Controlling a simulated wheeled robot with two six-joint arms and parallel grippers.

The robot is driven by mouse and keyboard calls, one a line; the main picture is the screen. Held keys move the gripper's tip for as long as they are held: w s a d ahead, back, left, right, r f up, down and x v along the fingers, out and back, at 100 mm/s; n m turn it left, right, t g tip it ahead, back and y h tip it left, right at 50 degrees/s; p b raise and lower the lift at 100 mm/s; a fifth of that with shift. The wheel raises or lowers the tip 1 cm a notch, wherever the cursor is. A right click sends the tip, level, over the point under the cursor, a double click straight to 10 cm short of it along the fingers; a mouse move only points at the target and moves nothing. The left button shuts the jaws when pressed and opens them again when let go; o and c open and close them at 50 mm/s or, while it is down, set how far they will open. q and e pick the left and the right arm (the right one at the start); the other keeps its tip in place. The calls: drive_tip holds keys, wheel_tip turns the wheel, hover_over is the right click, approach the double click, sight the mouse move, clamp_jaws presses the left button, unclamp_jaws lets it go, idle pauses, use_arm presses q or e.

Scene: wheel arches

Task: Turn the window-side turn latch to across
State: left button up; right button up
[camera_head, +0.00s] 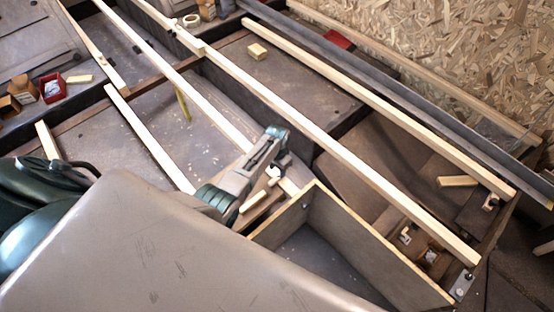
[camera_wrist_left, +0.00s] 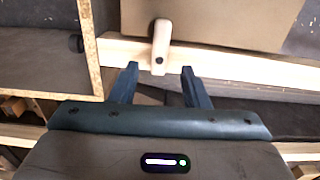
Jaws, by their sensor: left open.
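A pale wooden turn latch (camera_wrist_left: 161,45) shows in the left wrist view, with a dark pivot at its lower end. It sits on a pale wooden batten (camera_wrist_left: 230,66), stands across that batten and reaches over a brown panel (camera_wrist_left: 210,20). I cannot tell from the views whether it is the window-side latch. My left gripper (camera_wrist_left: 159,77) is open, its fingers on either side of the pivot line, just short of the latch's pivot end. In the head view my left gripper (camera_head: 270,150) partly hides the batten and small wooden pieces. My right gripper is not in view.
An open wooden box (camera_head: 345,245) stands right of my left gripper in the head view. Long battens (camera_head: 330,145) cross the floor panels. A loose block (camera_head: 257,51) lies on a panel, and a red bin (camera_head: 52,88) stands at the left.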

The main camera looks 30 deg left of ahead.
sight(277, 177)
use_arm(q)
wheel_tip(277, 177, up, 5)
drive_tip(key=shift+r, duration=0.15)
idle(0.6)
